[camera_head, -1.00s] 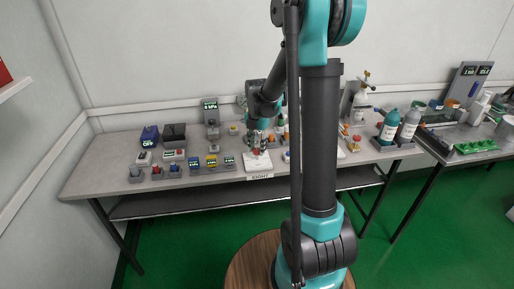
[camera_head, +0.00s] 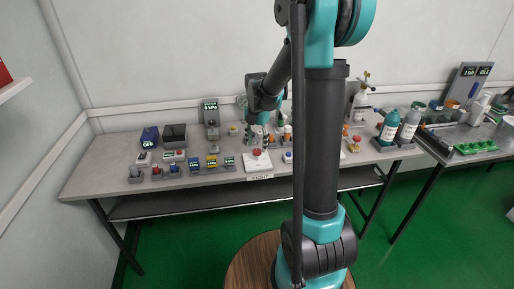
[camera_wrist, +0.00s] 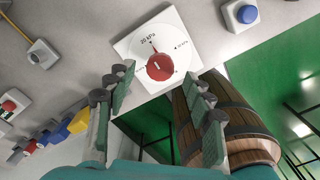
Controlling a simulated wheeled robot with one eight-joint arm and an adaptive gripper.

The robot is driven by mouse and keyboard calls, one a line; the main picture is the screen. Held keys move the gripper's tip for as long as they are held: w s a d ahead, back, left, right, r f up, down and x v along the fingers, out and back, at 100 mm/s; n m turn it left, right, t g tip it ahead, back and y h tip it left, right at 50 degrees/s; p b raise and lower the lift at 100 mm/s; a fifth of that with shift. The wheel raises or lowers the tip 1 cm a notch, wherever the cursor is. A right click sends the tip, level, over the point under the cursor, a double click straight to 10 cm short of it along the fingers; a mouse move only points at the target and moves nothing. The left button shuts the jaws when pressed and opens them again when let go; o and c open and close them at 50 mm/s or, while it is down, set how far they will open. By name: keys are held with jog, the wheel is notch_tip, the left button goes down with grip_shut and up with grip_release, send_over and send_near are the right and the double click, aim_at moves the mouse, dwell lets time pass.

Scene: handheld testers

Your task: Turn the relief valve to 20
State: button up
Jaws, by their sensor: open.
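The relief valve is a round red knob (camera_wrist: 160,67) on a white square plate (camera_wrist: 184,48) with a printed dial. A "20 kPa" label is at the dial's upper left, and a short mark shows between it and the knob. I cannot tell the knob's exact setting. In the head view the knob (camera_head: 257,152) and plate (camera_head: 258,166) are at the bench's front edge. My gripper (camera_wrist: 158,88) is open, its two fingers apart and empty, with the knob beyond the gap between the tips. In the head view my gripper (camera_head: 259,140) is just above and behind the knob.
A pressure display (camera_head: 210,107) stands at the back of the bench. Several small testers line the front to the left of the plate. A blue button box (camera_wrist: 240,14) is near the plate in the wrist view. Bottles (camera_head: 389,127) stand to the right.

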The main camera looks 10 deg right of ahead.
aim_at(257, 150)
notch_tip(257, 150, up, 10)
jog(key=shift+f, duration=0.2)
dwell(0.3)
jog(key=s+d+f+m+t, duration=0.2)
jog(key=s+f+m, duration=0.4)
jog(key=s+m, duration=0.5)
jog(key=s+d+f+m+t, duration=0.2)
jog(key=s+f+m, duration=0.4)
jog(key=s+m, duration=0.5)
jog(key=m, duration=0.5)
jog(key=shift+d+f, duration=0.15)
jog(key=shift+f, duration=0.05)
